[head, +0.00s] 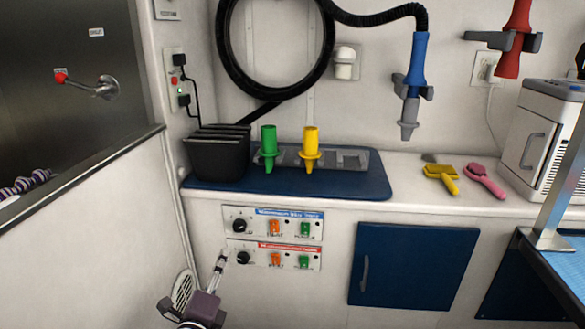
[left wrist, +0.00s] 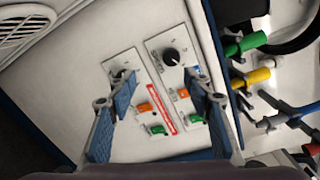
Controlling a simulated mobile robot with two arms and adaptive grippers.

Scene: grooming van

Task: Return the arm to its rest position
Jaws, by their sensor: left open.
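My left gripper (head: 205,290) is low at the bottom left of the head view, in front of the white cabinet front. In the left wrist view its two blue-padded fingers (left wrist: 162,88) stand wide apart with nothing between them. Beyond them are two control panels: the upper, blue-labelled one (head: 272,222) and the lower, red-labelled one (head: 275,261). Each has a black knob, an orange switch and a green switch. In the wrist view the fingers cover parts of both panels. I cannot tell whether the gripper touches the lower panel. My right gripper is not in view.
The counter above holds a black bin (head: 217,155), green (head: 268,147) and yellow (head: 311,148) nozzles, and yellow (head: 441,176) and pink (head: 486,180) brushes. A blue cabinet door (head: 413,267) is right of the panels. A steel tub wall (head: 75,105) is at left.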

